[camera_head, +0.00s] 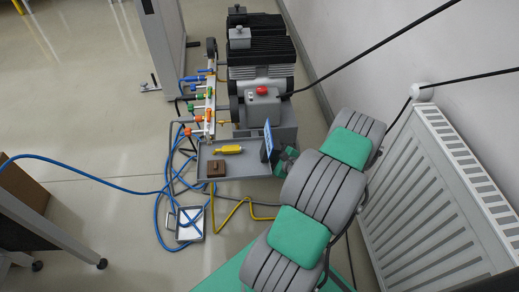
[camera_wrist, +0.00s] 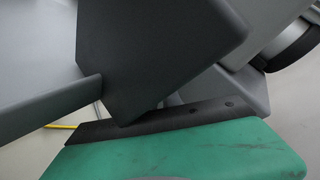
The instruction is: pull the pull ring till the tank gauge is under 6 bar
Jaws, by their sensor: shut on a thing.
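In the head view, my gripper (camera_head: 286,159) is at the right edge of the grey machine base, just right of an upright blue-faced panel (camera_head: 268,138). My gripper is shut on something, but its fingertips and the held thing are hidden. I cannot make out the pull ring in either view, nor a tank gauge that I can read. In the wrist view, a dark grey box-like part (camera_wrist: 150,55) fills the centre, close to the camera, with a green pad and a black bolted strip below it.
The finned black compressor (camera_head: 262,72) stands behind, with a manifold of coloured valves (camera_head: 210,95) at its left. A yellow tool (camera_head: 228,150) and a brown block (camera_head: 216,168) sit on the grey base. Blue hoses and a metal tray (camera_head: 190,224) lie on the floor. A radiator (camera_head: 440,190) stands at right.

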